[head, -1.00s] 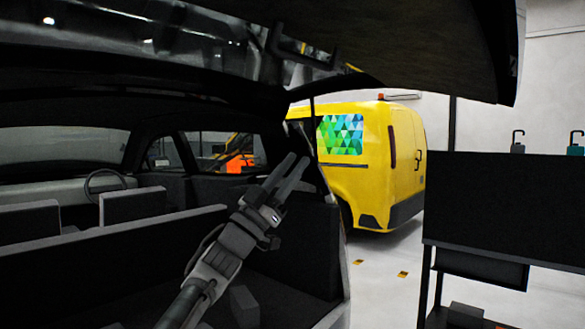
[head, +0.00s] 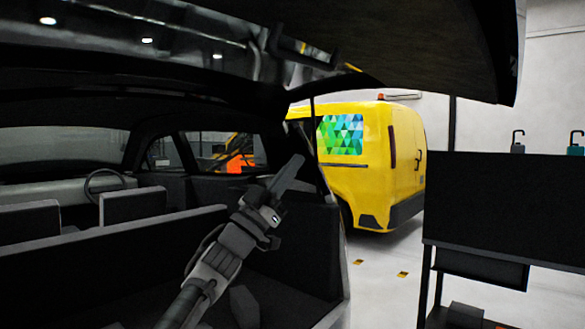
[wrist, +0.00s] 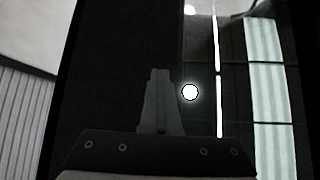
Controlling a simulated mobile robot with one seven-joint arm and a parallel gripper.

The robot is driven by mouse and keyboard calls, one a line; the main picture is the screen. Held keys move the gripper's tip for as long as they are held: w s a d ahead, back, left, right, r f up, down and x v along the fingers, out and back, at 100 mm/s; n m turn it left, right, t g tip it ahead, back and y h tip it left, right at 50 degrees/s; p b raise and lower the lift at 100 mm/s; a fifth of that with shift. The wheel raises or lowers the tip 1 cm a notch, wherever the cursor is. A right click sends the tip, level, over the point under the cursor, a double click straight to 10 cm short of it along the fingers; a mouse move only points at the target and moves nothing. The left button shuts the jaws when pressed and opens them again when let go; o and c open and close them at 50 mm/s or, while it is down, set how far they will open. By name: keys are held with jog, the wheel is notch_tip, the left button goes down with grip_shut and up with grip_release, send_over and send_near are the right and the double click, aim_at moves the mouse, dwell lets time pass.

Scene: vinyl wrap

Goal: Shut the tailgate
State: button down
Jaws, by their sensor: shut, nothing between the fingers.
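My gripper (head: 297,160) is in front of the open rear of the car, below the tailgate, pointing up and to the right. Its fingers are together and empty. In the wrist view the shut fingers (wrist: 160,75) show against a dark panel; I cannot tell for sure which part of the car that panel is. The gripper appears apart from the tailgate in the head view.
The car's rear seats (head: 110,255) and steering wheel (head: 103,182) show through the opening. A yellow van (head: 385,165) stands behind at the right. A dark workbench or cart (head: 505,205) stands at the right.

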dwell(0.4)
jog(key=c, duration=0.8)
grip_release()
jog(key=shift+o, duration=0.2)
jog(key=shift+f, duration=0.1)
jog(key=v, duration=1.7)
jog(key=shift+s, duration=0.2)
jog(key=shift+a+f, duration=0.1)
